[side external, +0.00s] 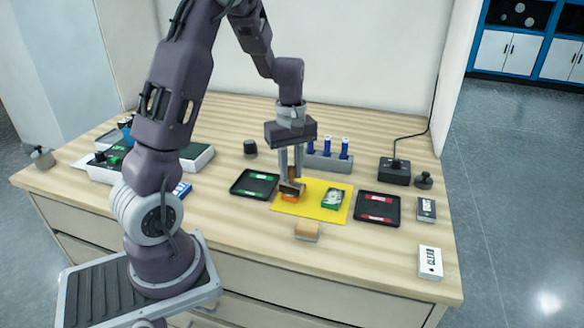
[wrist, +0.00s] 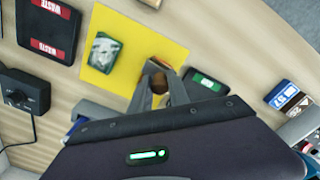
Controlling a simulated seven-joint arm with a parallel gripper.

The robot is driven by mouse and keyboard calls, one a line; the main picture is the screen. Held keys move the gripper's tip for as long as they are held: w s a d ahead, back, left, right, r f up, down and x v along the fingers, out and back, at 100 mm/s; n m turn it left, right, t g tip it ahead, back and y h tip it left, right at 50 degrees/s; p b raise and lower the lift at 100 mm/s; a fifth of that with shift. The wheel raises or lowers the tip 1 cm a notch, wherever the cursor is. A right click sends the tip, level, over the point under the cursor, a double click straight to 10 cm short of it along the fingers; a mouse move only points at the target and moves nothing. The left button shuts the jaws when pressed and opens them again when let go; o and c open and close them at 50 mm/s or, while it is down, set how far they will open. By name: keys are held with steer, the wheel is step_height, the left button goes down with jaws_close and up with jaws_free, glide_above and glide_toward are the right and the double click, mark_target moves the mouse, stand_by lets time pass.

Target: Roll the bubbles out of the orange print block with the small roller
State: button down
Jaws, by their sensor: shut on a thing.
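The yellow mat (side external: 311,209) lies on the wooden bench, and it also shows in the wrist view (wrist: 137,28). The orange print block (side external: 290,198) is on the left part of the mat, mostly hidden under my gripper. My gripper (side external: 292,180) is low over it, shut on the small roller (side external: 292,187), which looks brown and dark. The roller is at the block's top; whether it touches is hard to tell. In the wrist view my gripper's fingers (wrist: 160,88) hide most of the roller and block. A green print block with a pale patch (side external: 332,198) lies right of the orange one.
A green-marked black tray (side external: 254,184) is left of the mat, a red-marked waste tray (side external: 377,208) right. Behind stands a rack with blue-topped cylinders (side external: 328,157) and a cabled black box (side external: 395,171). A tan block (side external: 307,231) lies in front.

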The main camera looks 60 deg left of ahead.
steer(key=shift+w+a, duration=1.4)
steer(key=shift+w, duration=0.3)
step_height(320, 180, up, 6)
steer(key=w+d+r+m, duration=0.2)
steer(key=d+m, duration=0.7)
steer(key=m, duration=0.1)
steer(key=w+d+r+m, duration=0.2)
steer(key=w+d+m, duration=0.1)
steer(key=d+m, duration=0.6)
steer(key=shift+r+m, duration=0.2)
steer(key=shift+m, duration=0.6)
